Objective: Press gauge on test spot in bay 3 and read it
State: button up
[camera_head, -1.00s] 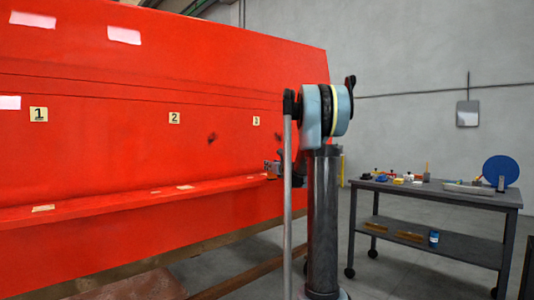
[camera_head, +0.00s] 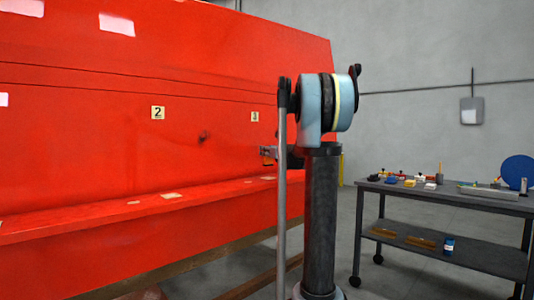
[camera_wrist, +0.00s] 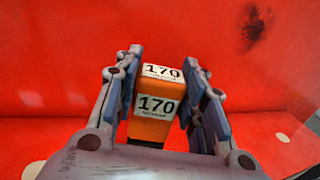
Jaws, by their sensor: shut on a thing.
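In the wrist view my gripper (camera_wrist: 160,112) is shut on an orange gauge (camera_wrist: 150,129). The gauge carries two white labels that both read 170, with small print below that I cannot make out. Its far end points at the red panel, and I cannot tell whether it touches. A dark smudge (camera_wrist: 255,27) marks the red surface at upper right in the wrist view.
The bay 2 label (camera_head: 158,113) is on the panel to the left. A red ledge (camera_head: 100,218) with several pale patches runs below the bays. A grey cart (camera_head: 440,197) with several small items stands at the right. Grey floor lies between.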

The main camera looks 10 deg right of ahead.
aim_at(270, 163)
jog(key=shift+f, duration=2.6)
jog(key=shift+f, duration=0.45)
dwell(0.4)
jog(key=shift+r, duration=3.5)
